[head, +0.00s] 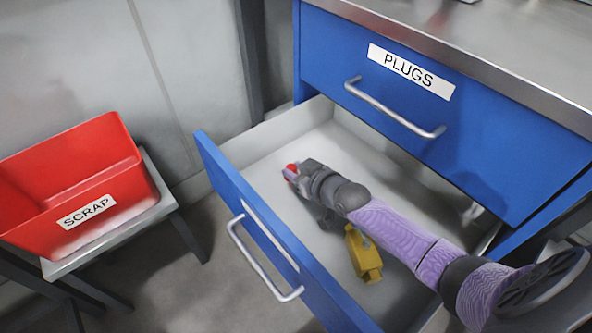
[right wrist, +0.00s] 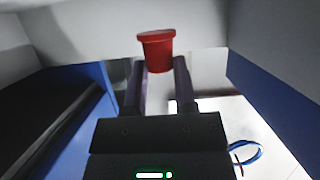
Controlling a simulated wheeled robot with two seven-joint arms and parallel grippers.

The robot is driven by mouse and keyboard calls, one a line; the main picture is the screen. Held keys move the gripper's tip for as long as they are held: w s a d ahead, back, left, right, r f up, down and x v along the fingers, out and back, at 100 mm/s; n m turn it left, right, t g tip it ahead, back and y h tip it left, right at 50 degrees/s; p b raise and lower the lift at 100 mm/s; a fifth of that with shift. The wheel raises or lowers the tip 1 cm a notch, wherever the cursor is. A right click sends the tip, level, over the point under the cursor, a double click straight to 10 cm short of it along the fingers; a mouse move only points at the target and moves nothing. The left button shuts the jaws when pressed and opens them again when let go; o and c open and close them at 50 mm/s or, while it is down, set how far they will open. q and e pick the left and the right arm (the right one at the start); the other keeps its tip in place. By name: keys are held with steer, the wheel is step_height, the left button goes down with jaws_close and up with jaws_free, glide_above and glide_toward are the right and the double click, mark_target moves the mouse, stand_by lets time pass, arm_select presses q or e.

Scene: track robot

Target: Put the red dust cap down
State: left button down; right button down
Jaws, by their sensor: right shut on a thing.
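The red dust cap (right wrist: 156,50) is a small red cup shape with a wider rim. In the right wrist view it sits between the tips of my right gripper (right wrist: 160,78), which is shut on it. In the head view the cap (head: 290,171) shows as a small red patch at the end of my right gripper (head: 297,176), inside the open lower drawer (head: 276,148). I cannot tell whether the cap touches the drawer floor. My left gripper is not in view.
A yellow part (head: 364,256) lies in the drawer beside my right arm. The shut drawer labelled PLUGS (head: 480,130) is above. A red SCRAP bin (head: 110,165) stands on a small table (head: 155,212) at the left. The drawer's far left floor is clear.

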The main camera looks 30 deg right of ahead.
steer(key=shift+f, duration=0.5)
steer(key=shift+f+b, duration=0.1)
steer(key=shift+b, duration=0.25)
steer(key=shift+c, duration=2)
jaws_free()
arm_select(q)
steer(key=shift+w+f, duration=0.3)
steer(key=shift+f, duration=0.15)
arm_select(e)
steer(key=shift+r, duration=0.2)
arm_select(q)
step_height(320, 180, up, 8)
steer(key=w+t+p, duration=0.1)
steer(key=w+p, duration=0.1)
steer(key=p, duration=0.6)
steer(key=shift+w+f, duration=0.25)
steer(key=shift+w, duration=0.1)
arm_select(e)
steer(key=v, duration=1.2)
steer(key=shift+r, duration=0.4)
